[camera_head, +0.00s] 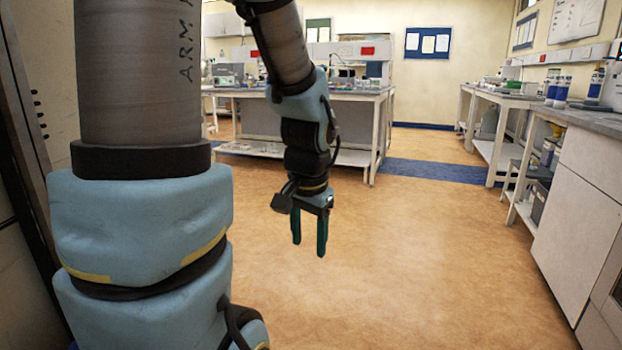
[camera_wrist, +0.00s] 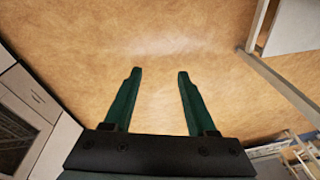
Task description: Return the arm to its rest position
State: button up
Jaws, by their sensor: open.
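My gripper (camera_head: 309,248) hangs from my arm near the middle of the head view, with its green fingers pointing down over the bare floor. In the wrist view my gripper (camera_wrist: 157,76) shows two green fingers spread apart with only tan floor between and beyond them. It is open and empty. My arm comes down from the top of the head view, bends at a light blue joint, and hangs clear of the furniture around it.
A lab bench (camera_head: 345,94) with a lower shelf stands behind my gripper. White cabinets (camera_head: 580,215) and side benches line the right. A dark frame edges the far left. The tan floor (camera_head: 420,270) in the middle is free, with a blue strip (camera_head: 430,172) farther back.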

jog(key=s+a+f+n, duration=0.2)
jog(key=s+a+n, duration=0.1)
jog(key=a+n, duration=0.35)
notch_tip(320, 180, up, 20)
jog(key=p, duration=2)
jog(key=shift+w+m+g, duration=0.3)
jog(key=shift+w+m, duration=0.05)
jog(key=shift+w, duration=0.05)
jog(key=shift+f, duration=0.1)
